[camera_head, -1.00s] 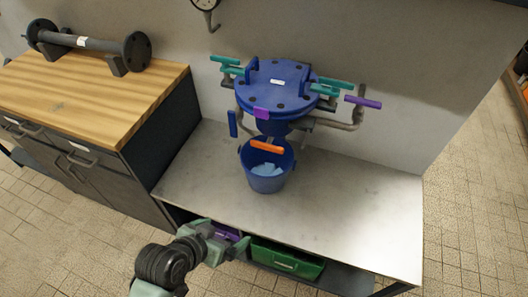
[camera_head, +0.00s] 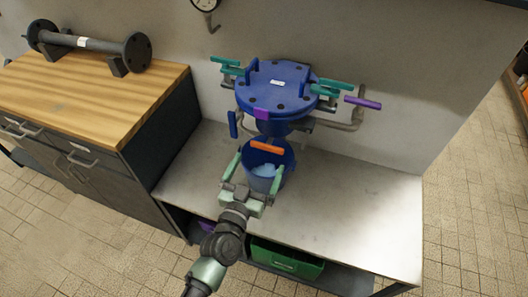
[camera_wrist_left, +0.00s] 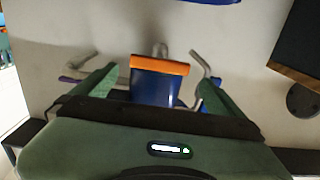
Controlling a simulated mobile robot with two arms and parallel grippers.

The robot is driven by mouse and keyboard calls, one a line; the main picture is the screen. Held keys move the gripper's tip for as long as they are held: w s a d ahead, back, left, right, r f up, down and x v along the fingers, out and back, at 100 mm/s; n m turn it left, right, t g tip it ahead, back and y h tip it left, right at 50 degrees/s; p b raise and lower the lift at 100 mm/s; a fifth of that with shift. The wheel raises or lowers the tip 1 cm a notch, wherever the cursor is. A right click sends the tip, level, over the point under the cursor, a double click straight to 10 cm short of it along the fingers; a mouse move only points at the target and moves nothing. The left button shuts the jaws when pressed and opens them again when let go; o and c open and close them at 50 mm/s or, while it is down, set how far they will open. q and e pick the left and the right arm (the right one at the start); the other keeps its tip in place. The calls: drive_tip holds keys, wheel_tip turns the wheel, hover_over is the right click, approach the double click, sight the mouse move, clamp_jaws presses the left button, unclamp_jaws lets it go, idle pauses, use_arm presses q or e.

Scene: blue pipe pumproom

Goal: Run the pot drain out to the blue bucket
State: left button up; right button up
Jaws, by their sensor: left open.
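The blue pot (camera_head: 276,90) with its bolted lid stands at the back of the pale bench. An orange lever (camera_head: 267,148) sits low under the pot, above the mouth of the blue bucket (camera_head: 286,158). The bucket stands upright on the bench with something light blue inside. My left gripper (camera_head: 259,163) is open and empty, with its fingers in front of the bucket, spread to either side. My right gripper is not in view.
Teal levers (camera_head: 334,84), a purple lever (camera_head: 363,102) and a blue lever (camera_head: 233,124) stick out around the pot on grey pipes. A wooden-topped cabinet (camera_head: 120,110) stands left. A green box (camera_head: 287,262) sits under the bench. The bench's right side is clear.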

sight(266, 149)
use_arm(q)
drive_tip(key=x, duration=0.5)
drive_tip(key=shift+w, duration=0.2)
drive_tip(key=c, duration=1.1)
